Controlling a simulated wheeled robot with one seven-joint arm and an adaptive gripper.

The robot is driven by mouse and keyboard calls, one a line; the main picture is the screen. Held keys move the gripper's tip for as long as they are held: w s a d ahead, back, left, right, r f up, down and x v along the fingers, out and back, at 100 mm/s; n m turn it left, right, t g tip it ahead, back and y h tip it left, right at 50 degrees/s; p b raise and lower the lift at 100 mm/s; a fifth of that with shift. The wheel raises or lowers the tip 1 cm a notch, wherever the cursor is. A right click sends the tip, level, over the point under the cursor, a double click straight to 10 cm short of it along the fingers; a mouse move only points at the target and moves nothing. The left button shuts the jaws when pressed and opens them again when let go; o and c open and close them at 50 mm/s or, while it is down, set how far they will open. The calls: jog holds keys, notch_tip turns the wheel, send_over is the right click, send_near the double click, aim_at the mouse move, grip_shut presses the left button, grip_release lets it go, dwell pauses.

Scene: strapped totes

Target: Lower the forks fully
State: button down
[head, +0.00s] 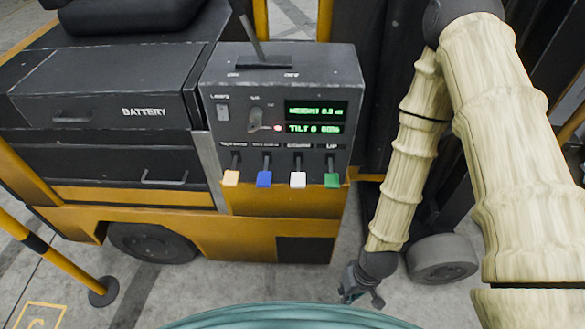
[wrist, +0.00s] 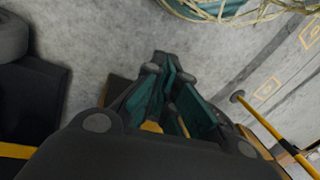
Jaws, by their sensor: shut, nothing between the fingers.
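The forklift's grey control box (head: 215,85) stands in the middle of the head view. The label over the green one reads UP; the label over the white one is blurred but may read DOWN. A green display (head: 316,110) seems to read a height near 0.3 m, with tilt 0 below. My gripper (head: 361,292) hangs low, right of and below the levers, apart from them. It is shut and empty in the wrist view (wrist: 168,75). The forks cannot be made out.
A black handle (head: 262,58) stands on the box top. A knob (head: 256,121), a red light and a lamp switch (head: 223,112) are on its face. The battery drawer (head: 100,105) is left. A yellow-black post (head: 50,255) stands at lower left. Floor is open before the truck.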

jog(key=w+a+r+n, duration=0.4)
jog(key=w+r, duration=0.2)
jog(key=r, duration=0.3)
jog(key=w+a+r+n+p, duration=0.1)
jog(key=w+a+r+n, duration=0.2)
jog(key=w+a+r, duration=0.2)
jog(key=w+a+r+n, duration=0.4)
jog(key=w+r, duration=0.3)
jog(key=r, duration=0.5)
jog(key=shift+w+a+r+n+g, duration=0.1)
jog(key=shift+a+r+n+g, duration=0.1)
jog(key=shift+a, duration=0.15)
jog(key=shift+w+a+r+n+g, duration=0.1)
jog(key=shift+a+g, duration=0.1)
jog(key=shift+a, duration=0.15)
notch_tip(320, 180, up, 13)
jog(key=n+t+h, duration=0.1)
jog(key=n+h, duration=0.1)
jog(key=n, duration=0.2)
send_over(292, 179)
jog(key=shift+r, duration=0.1)
notch_tip(292, 179, down, 14)
jog(key=p, duration=0.3)
jog(key=shift+p, duration=0.4)
